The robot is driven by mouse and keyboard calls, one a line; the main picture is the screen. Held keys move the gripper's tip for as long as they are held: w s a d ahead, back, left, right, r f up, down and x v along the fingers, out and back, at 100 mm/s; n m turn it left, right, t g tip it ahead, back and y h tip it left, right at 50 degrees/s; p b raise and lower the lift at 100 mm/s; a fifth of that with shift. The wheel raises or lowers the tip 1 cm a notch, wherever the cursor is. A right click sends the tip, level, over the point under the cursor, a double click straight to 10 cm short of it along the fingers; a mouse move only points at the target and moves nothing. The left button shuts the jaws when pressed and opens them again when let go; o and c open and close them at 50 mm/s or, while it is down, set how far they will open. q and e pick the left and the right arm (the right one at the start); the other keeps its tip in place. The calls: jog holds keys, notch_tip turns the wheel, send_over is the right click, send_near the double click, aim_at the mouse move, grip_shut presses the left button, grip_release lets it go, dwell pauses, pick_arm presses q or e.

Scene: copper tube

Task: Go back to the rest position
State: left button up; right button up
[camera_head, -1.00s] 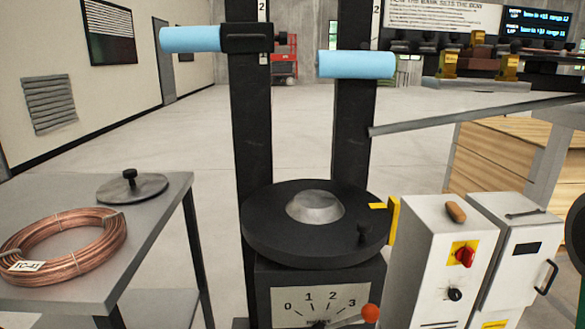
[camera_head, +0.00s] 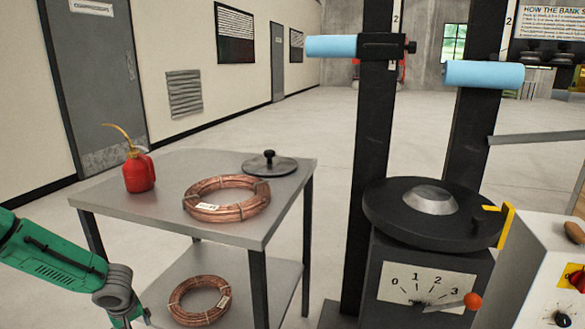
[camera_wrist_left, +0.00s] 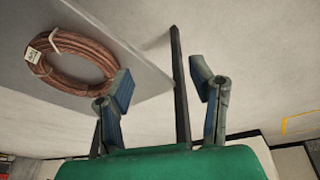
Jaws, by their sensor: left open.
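My left arm (camera_head: 60,262) is green and comes in at the bottom left of the head view, left of the steel table. Its gripper is below the picture edge there. In the left wrist view the left gripper (camera_wrist_left: 162,83) has its two fingers spread wide with nothing between them. A tagged copper coil (camera_wrist_left: 82,56) lies on a grey surface beyond the left finger; I cannot tell which coil it is. My right gripper is in no view.
The steel table (camera_head: 112,197) bears a red oil can (camera_head: 138,172), a copper coil (camera_head: 192,206) and a lidded disc (camera_head: 270,166). Another coil (camera_head: 180,301) lies on its lower shelf. A black machine (camera_head: 395,215) stands right, with a white cabinet (camera_head: 530,255) beside it.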

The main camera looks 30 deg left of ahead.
pick_arm(q)
jog(key=w+d+r+m+h+p, duration=0.1)
jog(key=d+r+m+h+p, duration=0.2)
jog(key=d, duration=0.6)
jog(key=w+d+r+m+g+h+p, duration=0.1)
jog(key=d+r+m, duration=0.25)
jog(key=d, duration=0.55)
jog(key=w+d+r+m+h+p, duration=0.1)
jog(key=d+r+m+h+p, duration=0.3)
jog(key=d, duration=0.6)
jog(key=s+d+m+y+p, duration=0.2)
jog(key=s+d+m+y, duration=0.2)
jog(key=s+d, duration=0.7)
jog(key=shift+s+d+r+m+y+p, duration=0.2)
jog(key=shift+s+r+m+y+p, duration=0.15)
jog(key=shift+m, duration=0.6)
jog(key=shift+w, duration=0.1)
